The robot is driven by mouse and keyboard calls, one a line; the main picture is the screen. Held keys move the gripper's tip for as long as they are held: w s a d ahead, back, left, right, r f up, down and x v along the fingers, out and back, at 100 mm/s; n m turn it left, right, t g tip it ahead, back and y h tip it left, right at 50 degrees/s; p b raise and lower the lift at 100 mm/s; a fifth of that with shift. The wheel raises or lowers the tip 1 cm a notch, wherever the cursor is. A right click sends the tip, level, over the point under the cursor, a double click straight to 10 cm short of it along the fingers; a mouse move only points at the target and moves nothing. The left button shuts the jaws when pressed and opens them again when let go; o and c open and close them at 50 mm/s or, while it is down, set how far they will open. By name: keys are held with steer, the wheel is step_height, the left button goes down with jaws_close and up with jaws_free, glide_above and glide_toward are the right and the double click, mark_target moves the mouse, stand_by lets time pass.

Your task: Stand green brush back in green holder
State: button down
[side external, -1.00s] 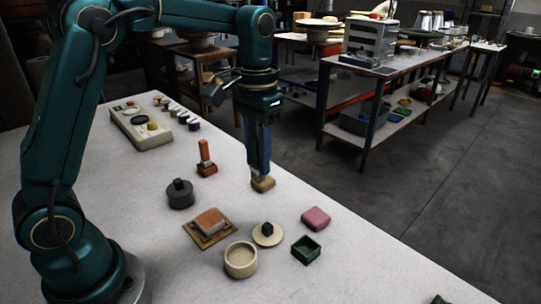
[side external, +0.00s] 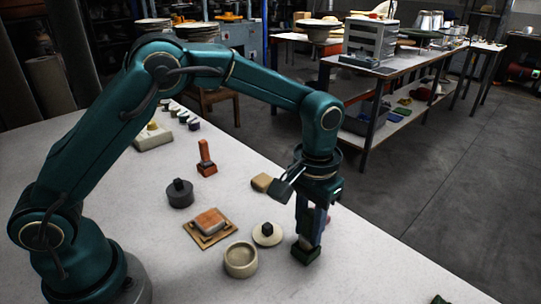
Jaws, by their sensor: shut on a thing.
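My gripper (side external: 309,236) points straight down with its fingertips at the green holder (side external: 305,256), a small dark green open box on the table. The jaws are shut on what I take to be the green brush, but the fingers hide nearly all of it. It is upright over or inside the holder; I cannot tell how deep it is or whether it touches the bottom. The fingers also cover part of the holder's opening.
A pink block (side external: 326,220) is mostly hidden behind my gripper. A cream disc with a black knob (side external: 268,234) and a cream bowl (side external: 241,261) stand to the left. The table's right front is mostly clear.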

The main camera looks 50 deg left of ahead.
steer(key=shift+f, duration=0.7)
steer(key=shift+f, duration=0.15)
steer(key=c, duration=0.6)
jaws_free()
steer(key=shift+c, duration=0.2)
